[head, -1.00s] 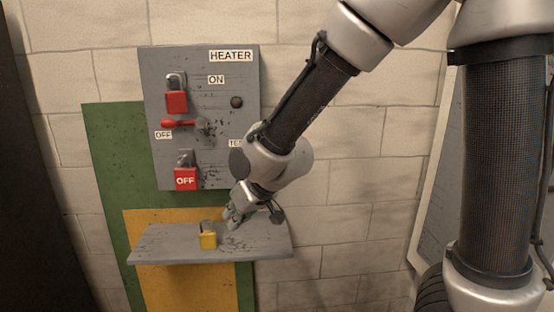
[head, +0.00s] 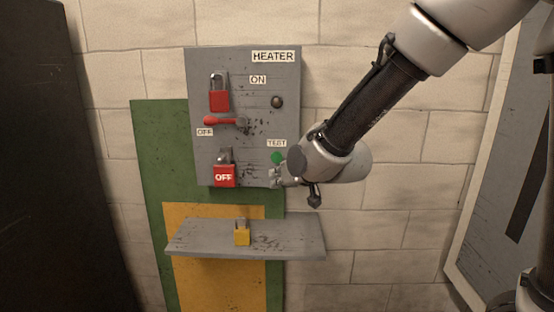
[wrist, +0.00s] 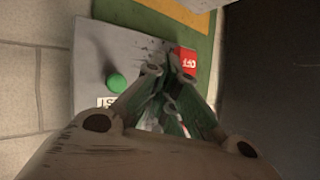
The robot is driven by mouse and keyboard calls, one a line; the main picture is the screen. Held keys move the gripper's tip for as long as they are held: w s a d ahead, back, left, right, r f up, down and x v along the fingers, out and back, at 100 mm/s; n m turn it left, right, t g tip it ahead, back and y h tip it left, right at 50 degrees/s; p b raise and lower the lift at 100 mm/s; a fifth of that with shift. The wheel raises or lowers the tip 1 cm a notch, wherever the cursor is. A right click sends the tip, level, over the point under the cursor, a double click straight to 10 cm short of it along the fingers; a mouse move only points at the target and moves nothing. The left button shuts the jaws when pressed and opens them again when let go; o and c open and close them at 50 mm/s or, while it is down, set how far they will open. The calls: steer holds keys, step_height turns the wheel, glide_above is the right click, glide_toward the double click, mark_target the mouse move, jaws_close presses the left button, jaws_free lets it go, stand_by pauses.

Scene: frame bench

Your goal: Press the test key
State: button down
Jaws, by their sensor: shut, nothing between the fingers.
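The green round test key (head: 278,158) sits at the lower right of the grey heater panel (head: 203,130), under the TEST label (head: 277,143). My gripper (head: 277,178) is just below the key, close to the panel's lower right edge. In the wrist view the green key (wrist: 117,82) lies to the left of my fingertips (wrist: 168,66), clear of them in the picture. The fingers are together and hold nothing. Whether they touch the panel cannot be told. The key's face is uncovered in both views.
A red lever (head: 222,121) points left towards OFF. A red padlock (head: 219,100) hangs above it, and a red OFF tag (head: 225,177) below. A grey shelf (head: 290,240) juts out beneath the panel with a yellow padlock (head: 242,236) on it. A dark lamp (head: 277,102) is upper right.

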mark_target(277, 157)
steer(key=w, duration=0.8)
steer(key=shift+w, duration=0.2)
steer(key=shift+w+d, duration=0.1)
steer(key=shift+d, duration=0.05)
stand_by(1.1)
steer(key=shift+w, duration=0.3)
steer(key=shift+w, duration=0.6)
stand_by(0.7)
stand_by(0.3)
steer(key=shift+s, duration=1.05)
